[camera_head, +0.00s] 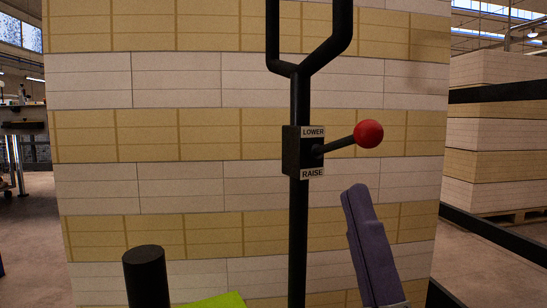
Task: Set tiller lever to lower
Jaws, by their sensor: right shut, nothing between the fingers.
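The black tiller (299,225) stands upright in the middle, with a forked handle (345,40) at its top. A black box on it carries a LOWER label (313,132) above and a RAISE label (313,173) below. The tiller lever (340,145) sticks out to the right and tilts upward, its red ball knob (368,134) about level with the LOWER label. My right gripper (355,193), with purple fingers, is shut and empty. It points up below the knob, apart from it in the picture. My left gripper is not in view.
A tall stack of white and tan reams (140,190) fills the space behind the tiller. Another stack (500,130) stands on a pallet at right, behind black rails (490,232). A black cylinder (147,275) and a green part (215,301) show at the bottom.

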